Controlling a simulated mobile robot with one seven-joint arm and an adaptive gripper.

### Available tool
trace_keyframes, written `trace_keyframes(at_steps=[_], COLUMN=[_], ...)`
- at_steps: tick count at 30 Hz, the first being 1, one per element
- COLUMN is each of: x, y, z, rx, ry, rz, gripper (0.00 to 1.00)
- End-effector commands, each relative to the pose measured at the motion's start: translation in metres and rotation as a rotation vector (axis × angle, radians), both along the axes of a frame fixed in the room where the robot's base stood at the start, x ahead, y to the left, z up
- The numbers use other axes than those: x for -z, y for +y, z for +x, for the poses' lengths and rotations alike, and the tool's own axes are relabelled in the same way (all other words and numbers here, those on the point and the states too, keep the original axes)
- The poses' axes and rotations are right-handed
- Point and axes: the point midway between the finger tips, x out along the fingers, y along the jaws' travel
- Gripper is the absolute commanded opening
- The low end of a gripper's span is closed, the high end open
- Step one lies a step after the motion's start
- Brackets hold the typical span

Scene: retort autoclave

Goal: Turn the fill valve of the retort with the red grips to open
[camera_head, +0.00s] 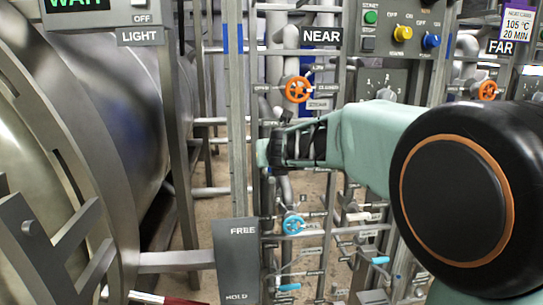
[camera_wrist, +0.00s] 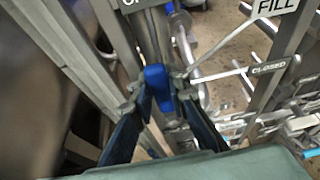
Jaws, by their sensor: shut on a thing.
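In the wrist view, a blue lever handle (camera_wrist: 156,78) stands between my two fingertips. My gripper (camera_wrist: 161,97) is shut on it. A FILL label (camera_wrist: 277,5) is at the top right and a CLOSED label (camera_wrist: 269,68) is below it. A partly cut-off label (camera_wrist: 133,4) beginning with "O" is at the top, near the handle. In the head view, my gripper (camera_head: 266,152) reaches left to the pipe rack below the NEAR sign (camera_head: 321,37); it hides the handle there. A red and white piece (camera_head: 167,299) shows at the bottom edge, by the large steel retort (camera_head: 95,110).
Orange handwheels (camera_head: 298,89) and a blue handwheel (camera_head: 293,224) sit on the rack above and below my gripper. A FREE/HOLD plate (camera_head: 240,262) stands at lower left. Posts and thin pipes crowd the space around my gripper. A FAR sign (camera_head: 500,47) is at right.

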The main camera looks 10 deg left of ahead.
Motion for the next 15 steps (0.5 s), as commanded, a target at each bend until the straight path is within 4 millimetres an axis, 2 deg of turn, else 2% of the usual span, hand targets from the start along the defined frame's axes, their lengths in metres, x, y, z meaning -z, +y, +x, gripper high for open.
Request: trace_keyframes(at_steps=[1,5,6,15], x=[-0.0005,-0.0002,-0.0001,-0.0012], y=[0.0014,0.0011,0.0009,-0.0002], z=[-0.0004,-0.0003,-0.0003,-0.0022], rx=[-0.004,-0.003,-0.003,-0.001], ry=[-0.002,-0.001,-0.001,0.0], rz=[-0.003,-0.002,-0.002,-0.001], gripper=[0.18,0.32,0.33,0.33])
